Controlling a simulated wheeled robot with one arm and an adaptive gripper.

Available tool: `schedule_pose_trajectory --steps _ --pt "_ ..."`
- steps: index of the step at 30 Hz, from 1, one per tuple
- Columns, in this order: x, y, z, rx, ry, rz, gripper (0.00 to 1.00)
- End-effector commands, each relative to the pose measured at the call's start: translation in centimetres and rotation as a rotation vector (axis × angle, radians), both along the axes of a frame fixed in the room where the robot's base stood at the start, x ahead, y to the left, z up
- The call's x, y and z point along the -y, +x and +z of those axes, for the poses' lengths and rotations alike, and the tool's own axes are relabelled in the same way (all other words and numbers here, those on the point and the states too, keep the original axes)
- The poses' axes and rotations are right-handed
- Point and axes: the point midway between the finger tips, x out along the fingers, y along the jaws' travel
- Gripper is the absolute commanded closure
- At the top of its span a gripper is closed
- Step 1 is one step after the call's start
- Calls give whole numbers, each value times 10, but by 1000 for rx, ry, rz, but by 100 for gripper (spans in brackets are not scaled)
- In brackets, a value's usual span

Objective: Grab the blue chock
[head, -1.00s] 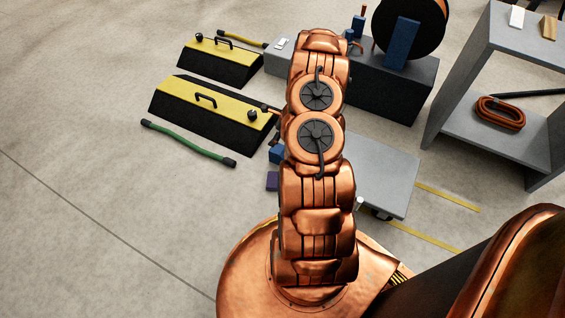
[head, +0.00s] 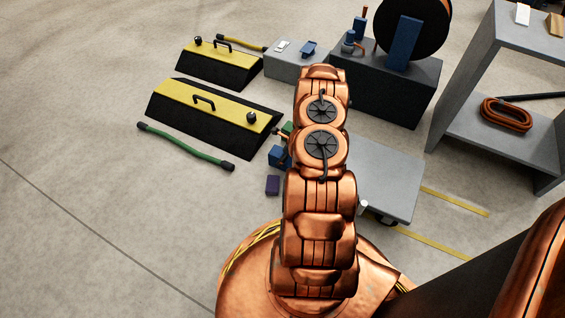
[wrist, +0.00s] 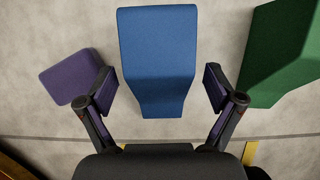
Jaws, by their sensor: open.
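The blue chock (wrist: 158,62) is in the middle of the wrist view, on the grey floor, with its near end reaching between my fingers. In the head view part of it (head: 279,155) shows just left of my arm; the rest is hidden. My gripper (wrist: 159,88) is open, with one dark, purple-padded finger on each side of the chock and a gap on both sides. In the head view my arm hides most of the gripper.
A purple block (wrist: 72,78) lies close left of my left finger, and a green block (wrist: 285,52) lies to the right. A yellow-topped black ramp (head: 214,115) and a green hose (head: 186,147) are farther left. A grey platform (head: 383,180) is right of my arm.

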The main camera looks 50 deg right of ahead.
Motion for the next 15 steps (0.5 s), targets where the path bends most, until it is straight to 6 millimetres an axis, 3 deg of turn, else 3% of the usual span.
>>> schedule_pose_trajectory --steps 1,4,12,15 --pt "-1 1 -11 -1 1 0 8" --pt "-3 6 -20 -2 3 0 8" --pt "-3 8 -20 0 1 -1 8" --pt "-3 8 -20 1 2 -1 19"
